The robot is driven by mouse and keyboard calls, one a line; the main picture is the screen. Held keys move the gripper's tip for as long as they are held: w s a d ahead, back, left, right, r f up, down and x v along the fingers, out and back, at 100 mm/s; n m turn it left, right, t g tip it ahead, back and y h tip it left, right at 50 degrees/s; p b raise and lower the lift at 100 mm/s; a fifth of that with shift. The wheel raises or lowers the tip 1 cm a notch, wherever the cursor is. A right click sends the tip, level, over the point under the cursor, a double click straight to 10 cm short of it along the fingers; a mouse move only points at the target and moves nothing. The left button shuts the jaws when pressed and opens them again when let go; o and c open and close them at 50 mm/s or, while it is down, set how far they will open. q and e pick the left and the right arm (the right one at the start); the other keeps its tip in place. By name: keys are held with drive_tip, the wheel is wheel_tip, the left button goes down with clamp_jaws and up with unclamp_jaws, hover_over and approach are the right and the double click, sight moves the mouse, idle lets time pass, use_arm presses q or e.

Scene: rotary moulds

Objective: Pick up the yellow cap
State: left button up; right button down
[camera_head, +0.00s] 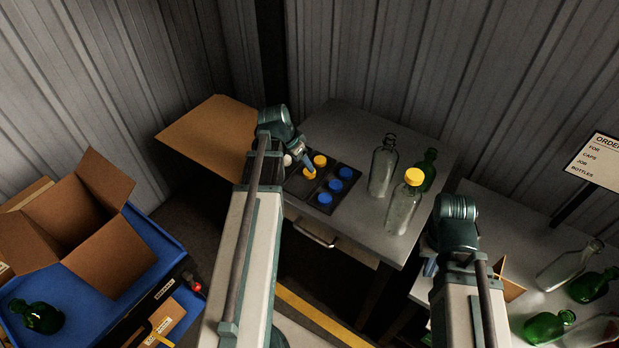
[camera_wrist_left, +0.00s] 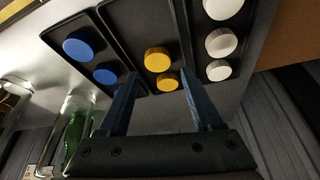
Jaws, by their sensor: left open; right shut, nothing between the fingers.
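Two yellow caps lie in the middle compartment of a dark tray (camera_head: 298,186): one far cap (camera_head: 320,161) and one near cap (camera_head: 309,173). Both show in the left wrist view, a larger yellow cap (camera_wrist_left: 157,59) and a smaller one (camera_wrist_left: 168,82) between and just beyond the fingers. My left gripper (camera_wrist_left: 160,74) is open and empty; in the head view (camera_head: 311,168) its fingers reach down over the yellow caps. Contact with a cap cannot be told. My right gripper (camera_head: 430,266) is shut and empty, low by the right table, partly hidden by its arm.
Blue caps (camera_head: 335,184) and white caps (camera_wrist_left: 221,42) fill the side compartments. On the grey table (camera_head: 360,125) stand a clear bottle (camera_head: 382,168), a yellow-capped bottle (camera_head: 403,208) and a green bottle (camera_head: 427,168). An open cardboard box (camera_head: 115,255) is at left; more bottles lie at right.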

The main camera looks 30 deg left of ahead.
use_arm(q)
drive_tip(key=shift+b+x, duration=2.4)
drive_tip(key=shift+x, duration=0.2)
drive_tip(key=shift+d+r, duration=0.1)
drive_tip(key=shift+d, duration=0.1)
clamp_jaws()
